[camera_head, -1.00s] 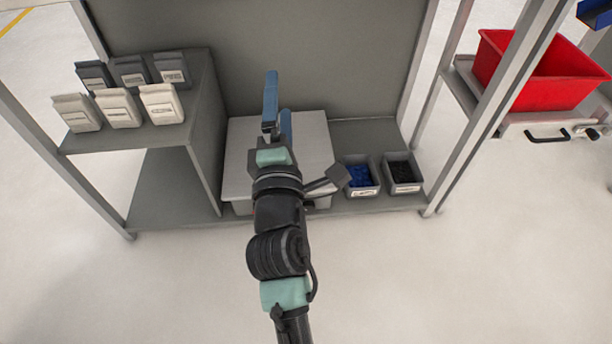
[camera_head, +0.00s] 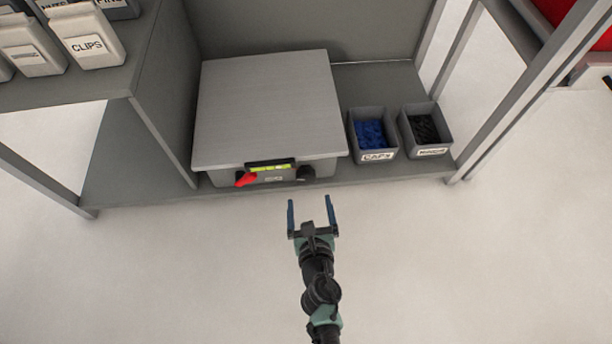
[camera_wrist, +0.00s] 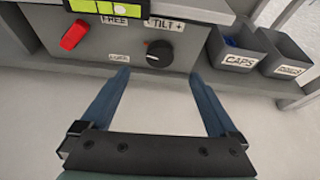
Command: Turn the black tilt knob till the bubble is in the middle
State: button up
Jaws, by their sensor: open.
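The black tilt knob (camera_head: 306,173) is on the front face of the grey box (camera_head: 266,105), at its right side. In the wrist view the knob (camera_wrist: 159,53) sits under a "TILT +" label and has a light mark on its face. My gripper (camera_head: 311,201) is open and empty in front of the box. In the wrist view its fingers (camera_wrist: 158,80) point toward the knob from either side, apart from it.
A red lever (camera_head: 246,179) sits left of the vial, near "FREE" and another label. Bins of blue caps (camera_head: 377,155) and black parts (camera_head: 430,150) stand right of the box. A shelf upright (camera_head: 500,120) rises farther right. Floor in front is clear.

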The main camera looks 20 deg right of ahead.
aim_at(306, 178)
jog(key=b+x, duration=0.3)
jog(key=x, duration=0.6)
jog(key=shift+w+d+f, duration=0.2)
jog(key=shift+w, duration=0.45)
jog(key=c, duration=1.4)
